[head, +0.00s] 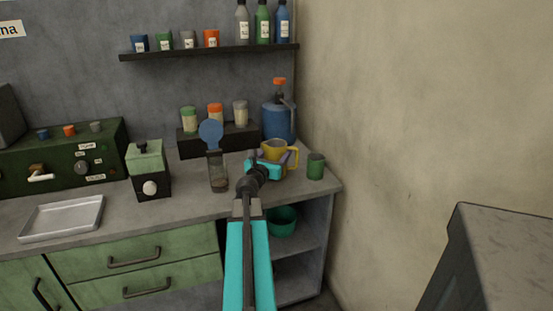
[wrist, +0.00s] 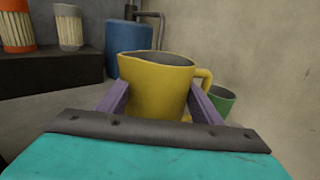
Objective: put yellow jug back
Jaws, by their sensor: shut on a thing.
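The yellow jug (head: 274,151) is at the right end of the counter in the head view, upright, with its handle to the right. In the wrist view the yellow jug (wrist: 155,85) fills the middle. My gripper (head: 266,165) is shut on the jug, with one purple finger at each side of its body. In the wrist view my gripper (wrist: 160,105) hides the jug's lower front. I cannot tell whether the jug's base touches the counter.
A green cup (head: 316,167) stands close to the right of the jug. A blue canister (head: 279,122) is behind it. A dark riser (head: 218,140) with several jars stands behind left, and a blue-lidded clear container (head: 218,172) to the left. A wall bounds the right side.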

